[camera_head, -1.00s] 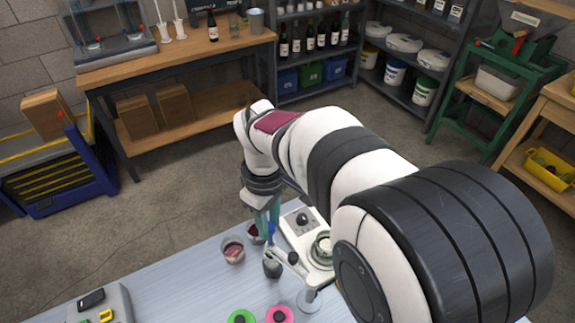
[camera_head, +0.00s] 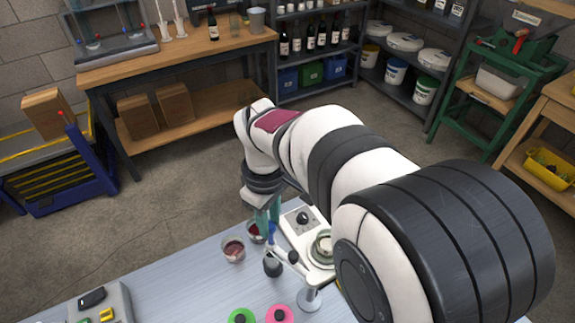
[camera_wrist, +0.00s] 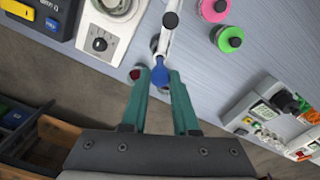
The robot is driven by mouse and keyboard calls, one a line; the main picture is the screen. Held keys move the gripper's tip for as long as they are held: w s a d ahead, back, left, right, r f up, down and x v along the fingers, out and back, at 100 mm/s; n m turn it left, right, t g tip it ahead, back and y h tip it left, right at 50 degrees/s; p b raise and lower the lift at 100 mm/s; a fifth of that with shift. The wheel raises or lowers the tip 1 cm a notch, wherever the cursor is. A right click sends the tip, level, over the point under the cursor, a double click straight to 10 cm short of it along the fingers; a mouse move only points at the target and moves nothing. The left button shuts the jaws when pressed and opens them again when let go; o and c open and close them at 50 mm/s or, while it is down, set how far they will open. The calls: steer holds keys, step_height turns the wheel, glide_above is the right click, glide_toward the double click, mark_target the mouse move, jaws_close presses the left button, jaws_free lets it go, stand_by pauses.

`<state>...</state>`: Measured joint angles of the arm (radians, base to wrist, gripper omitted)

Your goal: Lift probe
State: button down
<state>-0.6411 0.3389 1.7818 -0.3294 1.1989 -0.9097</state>
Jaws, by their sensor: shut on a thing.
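The probe shows as a blue part (camera_wrist: 160,76) between my fingertips in the wrist view, and its blue top also shows in the head view (camera_head: 272,228). My gripper (camera_wrist: 160,80) has two teal fingers and is shut on the probe. In the head view my gripper (camera_head: 266,220) is over the bench beside a white instrument. A white jointed arm (camera_wrist: 165,40) with dark knobs runs from beside the blue part toward a stand. A small dark vessel (camera_head: 272,267) stands just below the probe in the head view. The probe's lower end is hard to make out.
The white instrument (camera_head: 305,232) is close on the right. A grey device (camera_head: 100,303) is at front left, with clear bench between.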

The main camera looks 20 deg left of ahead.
steer(key=shift+r, duration=0.15)
stand_by(0.4)
steer(key=c, duration=0.7)
jaws_free()
steer(key=shift+o, duration=0.2)
step_height(320, 180, up, 16)
